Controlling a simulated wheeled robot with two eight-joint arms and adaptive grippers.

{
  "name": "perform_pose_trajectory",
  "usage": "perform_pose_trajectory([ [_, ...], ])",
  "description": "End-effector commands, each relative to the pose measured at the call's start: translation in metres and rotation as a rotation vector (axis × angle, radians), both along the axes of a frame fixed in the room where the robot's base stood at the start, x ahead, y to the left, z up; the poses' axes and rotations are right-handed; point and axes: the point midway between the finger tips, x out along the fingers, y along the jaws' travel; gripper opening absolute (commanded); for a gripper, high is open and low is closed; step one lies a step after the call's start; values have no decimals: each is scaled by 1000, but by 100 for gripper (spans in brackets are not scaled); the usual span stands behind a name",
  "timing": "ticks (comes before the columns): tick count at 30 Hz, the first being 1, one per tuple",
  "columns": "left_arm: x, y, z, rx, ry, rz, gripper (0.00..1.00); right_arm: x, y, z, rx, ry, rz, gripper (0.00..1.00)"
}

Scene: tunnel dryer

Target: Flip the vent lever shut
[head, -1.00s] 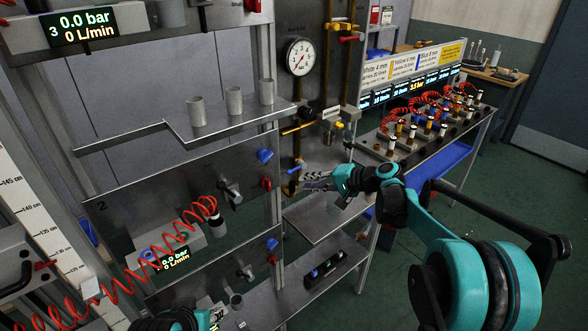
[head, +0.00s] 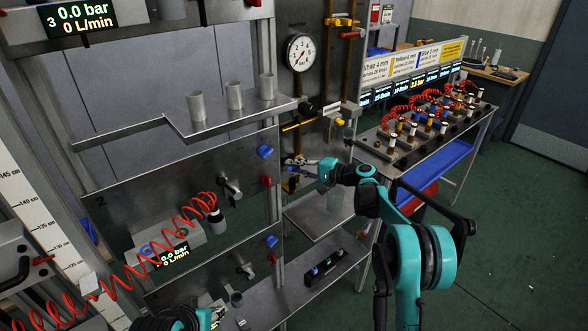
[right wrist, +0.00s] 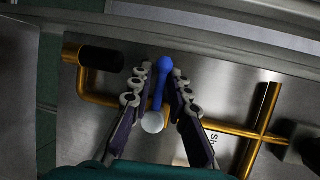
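A blue lever (right wrist: 162,82) on the brass pipework shows in the right wrist view, with a pale round end (right wrist: 153,122) below it. I take it for the vent lever. My right gripper (right wrist: 161,72) has its two fingers apart, one on each side of the lever; I cannot tell whether either touches it. In the head view the right gripper (head: 291,164) is at the brass pipe on the metal panel and hides most of the lever. My left gripper (head: 216,314) shows only partly at the bottom edge, and its fingers are unclear.
A brass pipe (right wrist: 262,120) and a black handle (right wrist: 101,58) flank the lever. A pressure gauge (head: 300,52) is above. A shelf with metal cups (head: 235,98) is at left, and a bench with red coiled hoses (head: 408,160) at right. Floor at right is clear.

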Motion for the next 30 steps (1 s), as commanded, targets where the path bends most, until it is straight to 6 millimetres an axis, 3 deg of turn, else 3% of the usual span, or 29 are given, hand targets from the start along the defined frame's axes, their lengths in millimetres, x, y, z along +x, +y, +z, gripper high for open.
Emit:
perform_pose_trajectory([
  [8,0,0,0,0,0,0,40,1,2,0,0,0,0,17],
  [10,0,0,0,0,0,0,40,1,2,0,-1,-1,0,0],
  [23,0,0,-1,0,0,0,40,1,2,0,19,15,1,0],
  [30,0,0,-4,0,0,0,40,1,2,5,118,86,2,0],
])
